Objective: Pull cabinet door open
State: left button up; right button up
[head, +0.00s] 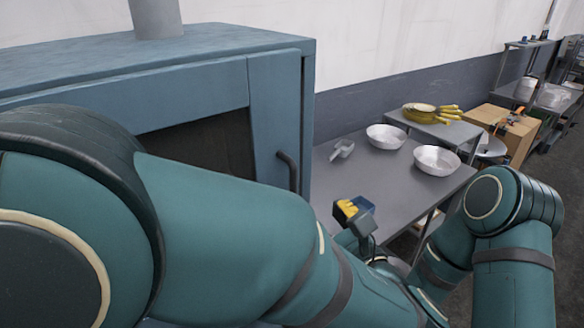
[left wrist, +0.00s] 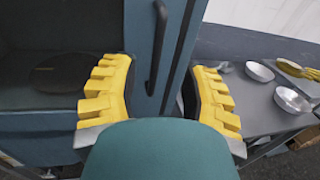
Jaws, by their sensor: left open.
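The blue cabinet (head: 280,75) stands at the left of the head view. Its door has a dark window (head: 205,145) and a dark vertical bar handle (head: 287,170) near its right edge; the door looks shut. In the left wrist view the handle (left wrist: 158,45) shows beyond and between the two yellow fingers. My left gripper (head: 349,208) is right of the handle in the head view, partly hidden by my arm. In the left wrist view this gripper (left wrist: 158,70) is open and empty, apart from the handle. A dark rounded shape shows dimly behind the window. My right gripper is not in view.
A grey metal table (head: 360,180) beside the cabinet holds a scoop (head: 342,149) and two white bowls (head: 437,160). Bananas (head: 425,114) lie on a raised shelf behind. A cardboard box (head: 510,135) stands farther right. My arm links fill the foreground.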

aim_at(295, 182)
pick_arm(q)
jog(key=x, duration=1.1)
jog(key=shift+w+a+f, duration=0.1)
jog(key=shift+w+a, duration=0.05)
jog(key=shift+w, duration=0.1)
grip_shut()
